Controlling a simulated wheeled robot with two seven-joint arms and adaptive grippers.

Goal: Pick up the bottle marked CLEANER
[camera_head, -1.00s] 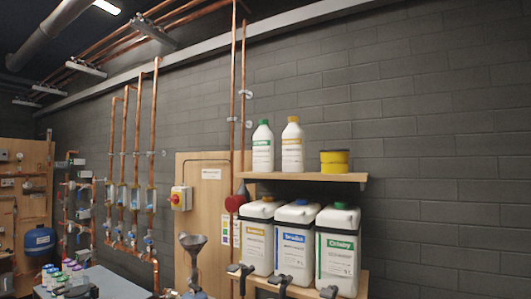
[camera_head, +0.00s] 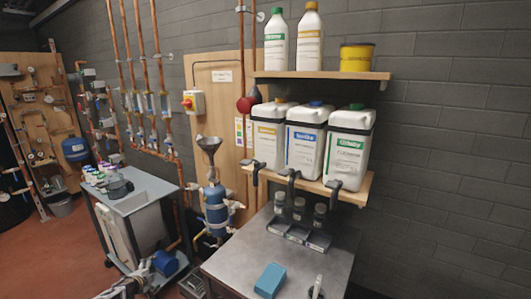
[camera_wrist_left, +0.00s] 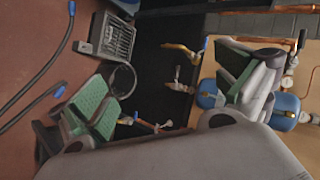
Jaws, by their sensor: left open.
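Two upright white bottles stand on the upper shelf in the head view, one with a green cap and green label (camera_head: 277,42), one with an orange cap and yellow-orange label (camera_head: 310,40). Several small bottles with coloured caps (camera_head: 97,173) stand on a grey cart at left. The lettering is too small to tell which bottle is marked CLEANER. My left gripper (camera_wrist_left: 165,88) is open in the left wrist view, with green pads on its spread fingers and nothing between them. It is away from the shelf bottles. My right gripper is not in view.
Three large white canisters (camera_head: 305,138) fill the lower shelf; a yellow tin (camera_head: 356,57) sits on the upper shelf (camera_head: 335,76). Below, a grey table (camera_head: 230,262) bears dark small bottles (camera_head: 299,210) and a blue block (camera_head: 270,280).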

